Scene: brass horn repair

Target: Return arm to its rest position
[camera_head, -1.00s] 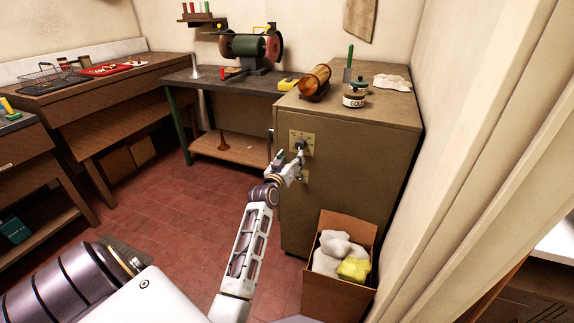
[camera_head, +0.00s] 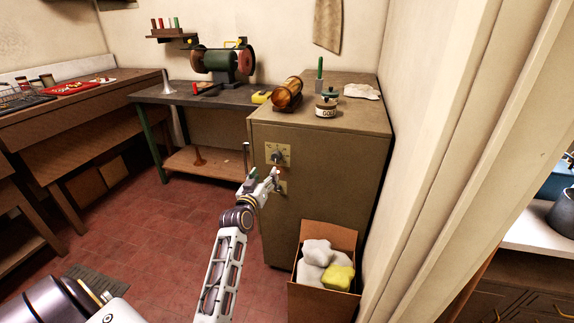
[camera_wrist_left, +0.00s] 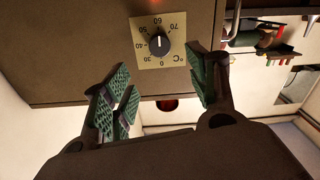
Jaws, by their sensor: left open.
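My left gripper (camera_head: 270,181) is in front of the brown cabinet (camera_head: 324,180), just below its dial (camera_head: 277,157). The dial is a dark knob on a pale plate. In the left wrist view the gripper's green-padded fingers (camera_wrist_left: 165,88) are spread wide with nothing between them. The dial (camera_wrist_left: 159,43) shows there beyond the fingertips, apart from them, with temperature numbers around the knob. My left arm reaches up from the bottom of the head view. My right gripper does not show.
A cardboard box (camera_head: 322,302) with pale and yellow lumps stands at the cabinet's foot. A workbench (camera_head: 228,98) with a grinder (camera_head: 222,63) stands behind. A wall edge rises at right.

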